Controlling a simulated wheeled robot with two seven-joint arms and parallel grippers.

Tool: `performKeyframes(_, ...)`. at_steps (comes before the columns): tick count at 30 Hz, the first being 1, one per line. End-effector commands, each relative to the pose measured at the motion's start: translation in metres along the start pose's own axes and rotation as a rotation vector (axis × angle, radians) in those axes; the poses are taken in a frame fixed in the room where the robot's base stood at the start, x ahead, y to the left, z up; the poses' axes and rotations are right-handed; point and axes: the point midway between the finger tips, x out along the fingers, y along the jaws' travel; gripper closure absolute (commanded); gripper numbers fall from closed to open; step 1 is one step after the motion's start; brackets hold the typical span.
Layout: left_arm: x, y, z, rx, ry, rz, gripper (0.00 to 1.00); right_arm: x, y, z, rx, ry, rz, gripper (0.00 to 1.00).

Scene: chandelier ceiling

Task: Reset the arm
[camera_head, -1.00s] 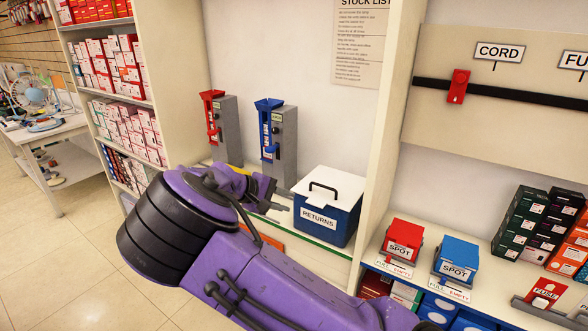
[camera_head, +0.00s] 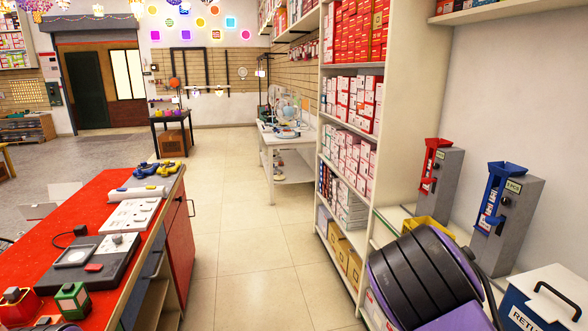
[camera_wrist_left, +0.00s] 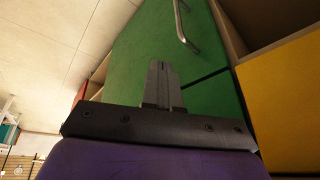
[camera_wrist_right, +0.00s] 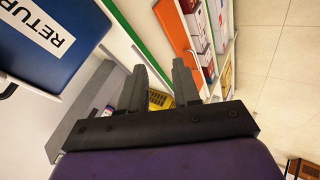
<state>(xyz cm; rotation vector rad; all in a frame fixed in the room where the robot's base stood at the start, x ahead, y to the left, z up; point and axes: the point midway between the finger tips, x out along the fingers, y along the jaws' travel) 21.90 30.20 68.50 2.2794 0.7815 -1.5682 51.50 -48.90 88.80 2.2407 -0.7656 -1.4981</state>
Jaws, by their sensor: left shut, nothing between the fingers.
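My right arm (camera_head: 430,285), purple with a black banded joint, fills the lower right of the head view beside the wall shelf; its gripper is hidden there. In the right wrist view my right gripper (camera_wrist_right: 160,70) has its two dark fingers apart with nothing between them. My left gripper (camera_wrist_left: 163,85) shows in the left wrist view with its fingers together and empty, in front of a green cabinet panel (camera_wrist_left: 150,50) with a metal handle (camera_wrist_left: 183,25). Whether it touches the panel I cannot tell.
A red-topped workbench (camera_head: 75,205) stands at the left. The tiled aisle (camera_head: 235,230) is clear. Shelves of boxes (camera_head: 350,155), a red dispenser (camera_head: 430,170), a blue dispenser (camera_head: 495,200) and the blue returns box (camera_head: 525,315) are at the right. It also shows in the right wrist view (camera_wrist_right: 40,40).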

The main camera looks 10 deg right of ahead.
Motion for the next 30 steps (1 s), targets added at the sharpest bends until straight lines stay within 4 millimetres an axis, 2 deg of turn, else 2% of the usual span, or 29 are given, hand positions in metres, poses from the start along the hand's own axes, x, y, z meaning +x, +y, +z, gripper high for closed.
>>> performKeyframes(1, 0.0, 0.0, 0.0, 0.0, 0.0, 0.0, 1.0, 0.013, -0.028, 0.027, 0.05, 0.036, -0.06, 0.68)
performKeyframes(3, 0.0, 0.0, 0.0, 0.0, 0.0, 0.0, 1.0, 0.022, -0.065, 0.064, 0.136, 0.095, -0.137, 0.68)
performKeyframes(5, 0.0, 0.0, 0.0, 0.0, 0.0, 0.0, 1.0, 0.023, -0.095, 0.103, 0.218, 0.124, -0.194, 0.68)
performKeyframes(6, 0.0, 0.0, 0.0, 0.0, 0.0, 0.0, 1.0, 0.02, -0.113, 0.134, 0.278, 0.131, -0.225, 0.68)
performKeyframes(8, 0.0, 0.0, 0.0, 0.0, 0.0, 0.0, 1.0, 0.008, -0.135, 0.183, 0.363, 0.119, -0.259, 0.68)
performKeyframes(9, 0.0, 0.0, 0.0, 0.0, 0.0, 0.0, 1.0, -0.003, -0.146, 0.214, 0.411, 0.097, -0.275, 0.68)
performKeyframes(12, 0.0, 0.0, 0.0, 0.0, 0.0, 0.0, 1.0, -0.029, -0.168, 0.28, 0.479, 0.0, -0.303, 0.68)
performKeyframes(15, 0.0, 0.0, 0.0, 0.0, 0.0, 0.0, 1.0, -0.048, -0.182, 0.326, 0.479, -0.116, -0.326, 0.68)
performKeyframes(18, 0.0, 0.0, 0.0, 0.0, 0.0, 0.0, 1.0, -0.054, -0.19, 0.351, 0.482, -0.181, -0.332, 0.68)
performKeyframes(20, 0.0, 0.0, 0.0, 0.0, 0.0, 0.0, 1.0, -0.054, -0.189, 0.356, 0.477, -0.192, -0.326, 0.68)
performKeyframes(30, 0.0, 0.0, 0.0, 0.0, 0.0, 0.0, 1.0, -0.054, -0.189, 0.356, 0.477, -0.192, -0.326, 0.68)
